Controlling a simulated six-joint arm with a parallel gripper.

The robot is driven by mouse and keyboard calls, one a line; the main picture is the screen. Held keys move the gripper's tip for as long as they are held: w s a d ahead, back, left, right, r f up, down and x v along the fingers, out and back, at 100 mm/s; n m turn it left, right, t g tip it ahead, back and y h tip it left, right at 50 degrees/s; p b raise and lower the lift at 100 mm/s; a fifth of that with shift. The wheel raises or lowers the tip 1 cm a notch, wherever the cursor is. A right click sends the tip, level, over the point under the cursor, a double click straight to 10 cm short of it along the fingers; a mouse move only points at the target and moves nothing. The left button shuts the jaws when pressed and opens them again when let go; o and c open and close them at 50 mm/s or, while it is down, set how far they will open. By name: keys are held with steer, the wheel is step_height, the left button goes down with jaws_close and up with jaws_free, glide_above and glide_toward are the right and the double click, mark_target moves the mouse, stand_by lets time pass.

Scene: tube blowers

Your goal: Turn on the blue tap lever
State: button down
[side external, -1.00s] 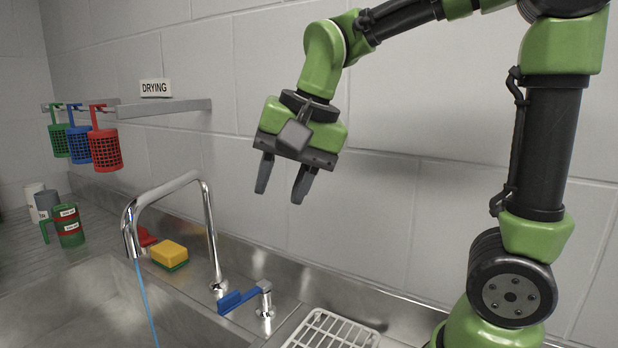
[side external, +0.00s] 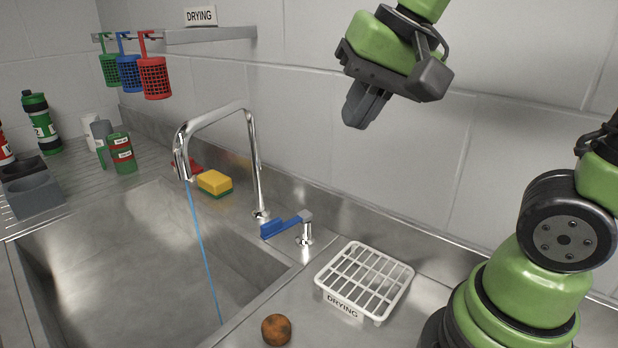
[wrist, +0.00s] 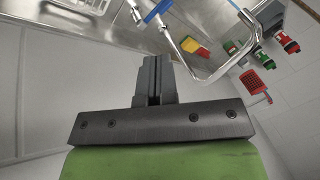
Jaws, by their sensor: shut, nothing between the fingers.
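The blue tap lever (side external: 285,224) sits on a short chrome post at the sink's back right corner, its blue handle pointing left. It also shows at the top of the wrist view (wrist: 157,10). The chrome tap (side external: 252,150) arches over the sink, and a thin blue stream (side external: 205,255) runs from its spout into the basin. My gripper (side external: 361,112) is well above and to the right of the lever, apart from it. Its fingers are together and empty, pointing down in the side view; they also show in the wrist view (wrist: 154,72).
A yellow and green sponge (side external: 214,183) and a red thing (side external: 193,167) lie behind the spout. A white drying rack (side external: 365,280) and a brown ball (side external: 276,329) are on the right counter. Green, blue and red baskets (side external: 153,78) hang from a wall rail. Air around my gripper is clear.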

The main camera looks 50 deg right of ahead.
steer(key=w+d+f+n+h, duration=0.2)
steer(key=w+d+f+n, duration=0.1)
steer(key=d+f+n, duration=0.15)
steer(key=n+t+y, duration=0.1)
steer(key=n+t, duration=0.1)
steer(key=n, duration=1.1)
glide_toward(282, 226)
steer(key=s+d+r, duration=0.4)
steer(key=r, duration=0.1)
steer(key=s+a+f+n+y, duration=0.1)
steer(key=a+f+n+y, duration=0.2)
steer(key=a+n+y, duration=0.15)
steer(key=shift+n+g+h, duration=0.3)
steer(key=shift+n+h, duration=0.1)
steer(key=shift+h, duration=0.05)
steer(key=shift+w+a+f, duration=0.25)
steer(key=shift+w+f, duration=1.05)
steer(key=shift+w, duration=0.15)
steer(key=shift+w+a+f, duration=0.2)
steer(key=shift+w+f, duration=1.15)
steer(key=shift+w, duration=0.1)
steer(key=shift+w+a+f, duration=0.25)
steer(key=shift+w+f, duration=1.05)
steer(key=shift+w, duration=0.15)
